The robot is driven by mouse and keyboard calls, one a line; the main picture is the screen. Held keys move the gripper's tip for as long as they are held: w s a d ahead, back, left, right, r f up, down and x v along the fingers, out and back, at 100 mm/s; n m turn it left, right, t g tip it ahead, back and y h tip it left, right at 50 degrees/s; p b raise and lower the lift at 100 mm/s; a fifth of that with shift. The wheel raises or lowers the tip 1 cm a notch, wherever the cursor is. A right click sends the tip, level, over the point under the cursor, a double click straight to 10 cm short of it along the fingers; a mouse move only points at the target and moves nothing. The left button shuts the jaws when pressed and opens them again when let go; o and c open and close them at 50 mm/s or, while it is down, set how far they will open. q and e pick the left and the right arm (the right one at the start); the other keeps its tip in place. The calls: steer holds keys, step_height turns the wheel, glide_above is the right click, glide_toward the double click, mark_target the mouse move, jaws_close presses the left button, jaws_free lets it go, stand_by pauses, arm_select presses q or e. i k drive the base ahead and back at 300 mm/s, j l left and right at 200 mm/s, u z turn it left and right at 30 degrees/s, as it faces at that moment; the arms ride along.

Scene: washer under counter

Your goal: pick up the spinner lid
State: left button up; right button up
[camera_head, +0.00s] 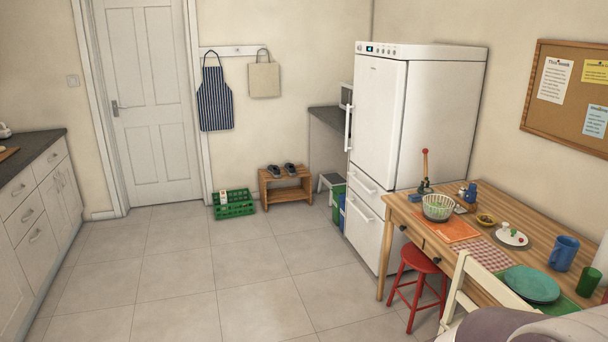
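Neither of my grippers shows in the view.
A red stool (418,268) and a cream chair (490,280) stand at the table.

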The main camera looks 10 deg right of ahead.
mark_target(508, 239)
steer(key=i, duration=0.5)
steer(key=i+j+z, duration=0.15)
steer(key=i, duration=0.35)
steer(key=i+j, duration=0.1)
steer(key=i, duration=0.45)
steer(key=i+l+z, duration=0.2)
steer(key=i+z, duration=0.55)
steer(key=i, duration=0.15)
steer(key=i+z, duration=0.4)
steer(key=i+j+z, duration=0.35)
steer(key=i, duration=0.2)
steer(key=i+z, duration=0.25)
steer(key=i, duration=0.2)
steer(key=i+z, duration=0.3)
steer(key=i, duration=0.2)
